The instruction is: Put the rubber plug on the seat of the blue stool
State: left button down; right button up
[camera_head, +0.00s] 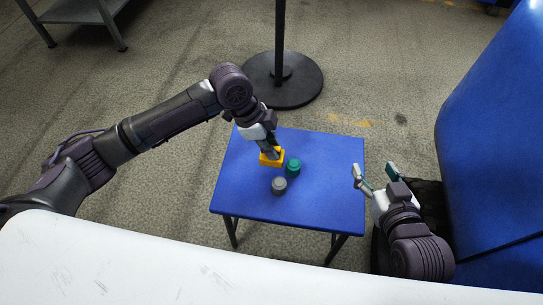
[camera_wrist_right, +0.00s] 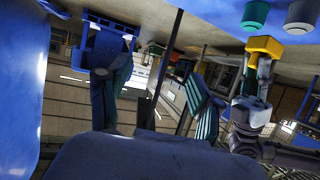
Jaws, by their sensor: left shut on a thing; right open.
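The blue stool (camera_head: 335,180) stands in the middle of the head view, with a flat square seat. My left gripper (camera_head: 268,149) is shut on a yellow block (camera_head: 272,158) over the far middle of the seat. The block also shows in the right wrist view (camera_wrist_right: 265,46). Whether it touches the seat I cannot tell. A teal round piece (camera_head: 293,168) and a grey round piece (camera_head: 279,186) stand upright on the seat near the block. Which piece is the rubber plug is not clear. My right gripper (camera_head: 374,173) is open and empty, right of the stool.
A black round post base (camera_head: 285,80) stands on the floor behind the stool. A large blue padded surface (camera_head: 495,140) rises at the right. A white surface (camera_head: 200,265) fills the near edge. A grey shelf (camera_head: 80,12) is at the far left. The seat's right half is clear.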

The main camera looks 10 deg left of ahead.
pick_arm(q)
notch_tip(320, 180, down, 4)
jog(key=shift+r+b, duration=0.1)
jog(key=shift+b, duration=0.75)
pick_arm(e)
notch_tip(320, 180, up, 7)
jog(key=w+a+t+y, duration=0.1)
jog(key=w+t, duration=0.1)
jog(key=t, duration=0.2)
jog(key=shift+a+y, duration=0.3)
jog(key=shift+w, duration=0.1)
pick_arm(q)
jog(key=c, duration=1.1)
grip_release()
jog(key=shift+f, duration=0.2)
pick_arm(e)
jog(key=shift+f, duration=0.1)
